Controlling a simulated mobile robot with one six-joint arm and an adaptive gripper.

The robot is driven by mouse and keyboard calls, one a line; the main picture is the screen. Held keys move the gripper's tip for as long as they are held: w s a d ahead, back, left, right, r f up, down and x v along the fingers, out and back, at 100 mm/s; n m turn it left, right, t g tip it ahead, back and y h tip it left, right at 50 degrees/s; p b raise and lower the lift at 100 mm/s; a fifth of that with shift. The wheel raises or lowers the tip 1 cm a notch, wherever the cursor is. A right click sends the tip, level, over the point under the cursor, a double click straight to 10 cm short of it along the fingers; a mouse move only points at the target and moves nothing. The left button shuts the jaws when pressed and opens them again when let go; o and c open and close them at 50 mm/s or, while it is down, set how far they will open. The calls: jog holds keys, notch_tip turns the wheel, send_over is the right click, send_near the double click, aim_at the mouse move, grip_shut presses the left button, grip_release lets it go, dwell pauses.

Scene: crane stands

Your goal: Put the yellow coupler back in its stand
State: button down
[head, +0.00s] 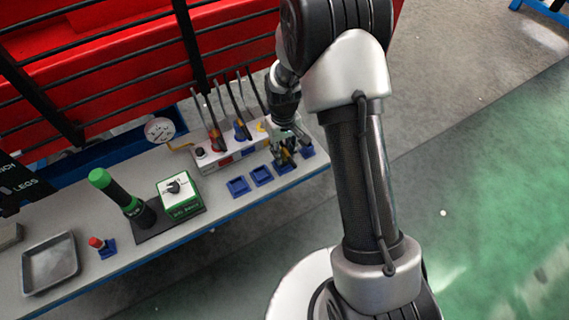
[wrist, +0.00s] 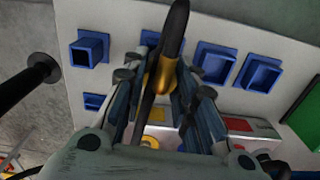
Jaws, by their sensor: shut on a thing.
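The yellow coupler (wrist: 165,74), a dark body with a yellow band, is held between the two fingers of my gripper (wrist: 163,95) in the wrist view. Its dark end extends toward the top of that view. Behind it is a blue square stand (wrist: 149,38), partly hidden by the coupler and fingers. I cannot tell whether the coupler is in this stand or above it. In the head view my gripper (head: 284,150) is over the same stand, third from the left in the row, and hides most of the coupler.
Other blue stands (head: 238,186) are on both sides. A white block (head: 208,165) with coloured labels and upright tools is close behind my gripper. A green box (head: 180,197), a green-topped cylinder (head: 115,192), a gauge (head: 159,130) and a grey tray (head: 50,264) are farther left.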

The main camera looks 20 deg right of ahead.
jog(key=shift+f+b, duration=0.45)
jog(key=shift+f, duration=0.45)
jog(key=c, duration=1.2)
grip_release()
jog(key=shift+r, duration=0.1)
jog(key=shift+r+p, duration=1.95)
jog(key=shift+r, duration=0.6)
jog(key=shift+f, duration=0.1)
notch_tip(320, 180, up, 12)
